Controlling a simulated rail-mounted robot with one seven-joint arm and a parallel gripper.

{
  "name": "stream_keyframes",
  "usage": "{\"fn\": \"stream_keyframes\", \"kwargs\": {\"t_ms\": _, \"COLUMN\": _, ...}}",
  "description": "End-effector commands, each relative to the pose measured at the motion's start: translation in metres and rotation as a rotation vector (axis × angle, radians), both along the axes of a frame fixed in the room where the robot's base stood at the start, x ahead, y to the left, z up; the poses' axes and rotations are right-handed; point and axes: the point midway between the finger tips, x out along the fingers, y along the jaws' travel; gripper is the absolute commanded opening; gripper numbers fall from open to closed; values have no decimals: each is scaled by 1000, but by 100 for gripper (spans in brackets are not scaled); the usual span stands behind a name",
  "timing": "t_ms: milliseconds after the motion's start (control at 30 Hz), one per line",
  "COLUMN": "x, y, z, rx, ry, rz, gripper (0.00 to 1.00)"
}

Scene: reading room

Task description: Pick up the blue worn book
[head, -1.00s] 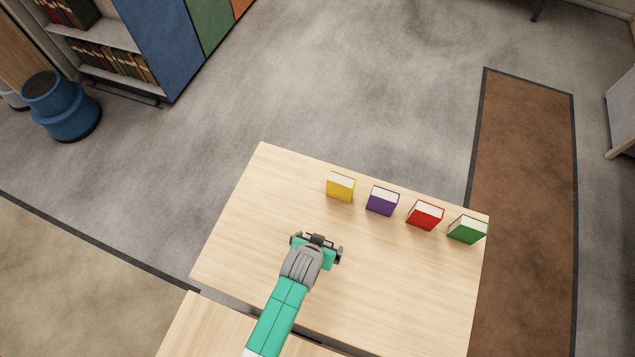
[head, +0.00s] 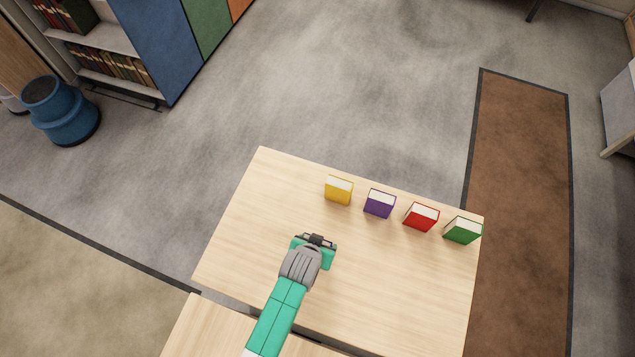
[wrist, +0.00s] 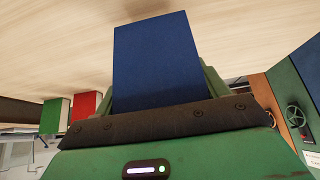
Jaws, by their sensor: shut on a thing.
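The blue book (wrist: 158,62) shows large in the wrist view, directly in front of my gripper (wrist: 160,105). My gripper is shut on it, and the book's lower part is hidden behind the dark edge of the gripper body. In the head view my gripper (head: 317,241) is over the left-middle part of the light wooden table (head: 240,215). There the arm and gripper hide the book.
A yellow book (head: 339,191), a purple book (head: 379,204), a red book (head: 421,217) and a green book (head: 463,230) stand in a row along the table's far edge. The table's right front is clear. A blue stool (head: 60,112) stands on the floor at left.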

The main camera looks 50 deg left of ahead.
Motion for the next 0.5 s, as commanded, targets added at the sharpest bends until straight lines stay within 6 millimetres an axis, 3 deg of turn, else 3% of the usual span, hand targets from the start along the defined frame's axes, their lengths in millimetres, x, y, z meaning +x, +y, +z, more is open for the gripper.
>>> {"fn": "stream_keyframes", "kwargs": {"t_ms": 67, "x": 0, "y": 0, "z": 20, "rx": 1, "ry": -1, "rz": 0, "gripper": 45}}
{"fn": "stream_keyframes", "kwargs": {"t_ms": 500, "x": -87, "y": -71, "z": 28, "rx": -2, "ry": 3, "rz": -2, "gripper": 45}}
